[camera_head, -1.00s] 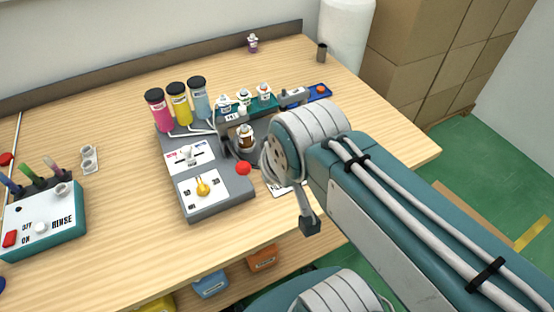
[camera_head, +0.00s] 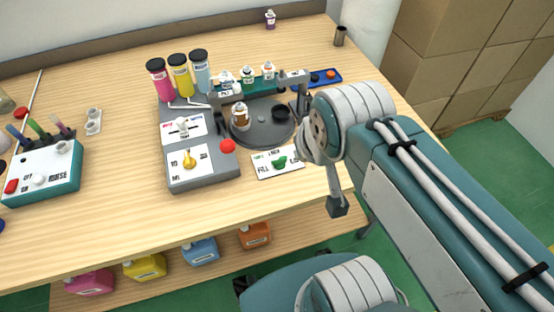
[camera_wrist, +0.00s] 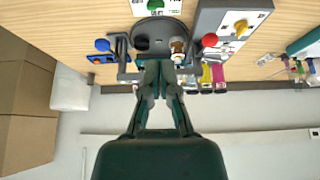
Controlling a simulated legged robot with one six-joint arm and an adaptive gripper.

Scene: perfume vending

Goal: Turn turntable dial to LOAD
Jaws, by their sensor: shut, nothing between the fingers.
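A green dial (camera_head: 279,162) sits on a small white plate (camera_head: 262,170) in front of the turntable, on the table's near side. The plate's lettering is too small to read surely, so I cannot tell the dial's setting. The dial also shows at the top of the wrist view (camera_wrist: 155,5). The grey turntable (camera_head: 264,133) carries a brown bottle (camera_head: 240,117) and a black round piece (camera_head: 280,113). My gripper (camera_wrist: 161,64) is shut and empty, its tips overlapping the turntable's edge in the wrist view, apart from the dial. In the head view my arm mostly hides it.
Left of the turntable stands a grey machine (camera_head: 205,177) with a yellow knob (camera_head: 189,160), a white knob (camera_head: 182,126) and a red ball (camera_head: 227,146). White-capped bottles (camera_head: 247,76) stand behind the turntable. A teal rinse box (camera_head: 62,185) is at left. Bare table surrounds the dial plate's front.

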